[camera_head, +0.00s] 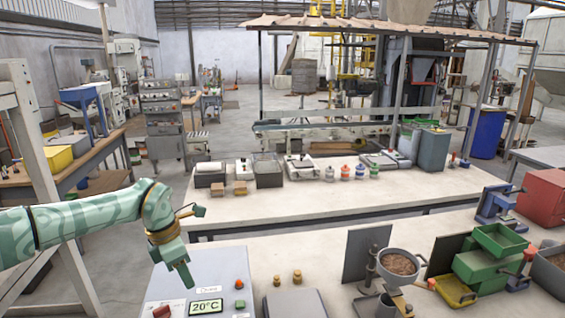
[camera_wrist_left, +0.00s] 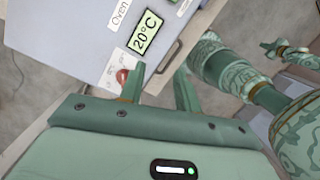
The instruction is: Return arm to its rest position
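My left arm (camera_head: 95,222) comes in from the left in the head view, bent at the wrist. Its gripper (camera_head: 182,268) hangs down just above the left part of the near bench, over the grey oven (camera_head: 226,266) with the 20°C display. In the left wrist view my left gripper (camera_wrist_left: 160,70) has its two fingers apart with nothing between them. The oven's display (camera_wrist_left: 145,32) and red knob (camera_wrist_left: 122,76) lie beyond the fingers. My right arm is outside the head view. Green patterned parts of my body show at the right of the left wrist view; the right gripper's opening is unclear.
The near bench holds a grey plate (camera_head: 295,303), small brass weights (camera_head: 297,277), a pan of brown pellets (camera_head: 399,264) and green bins (camera_head: 480,268). The far bench (camera_head: 258,207) carries trays and jars. A white post (camera_head: 52,190) stands beside the left arm.

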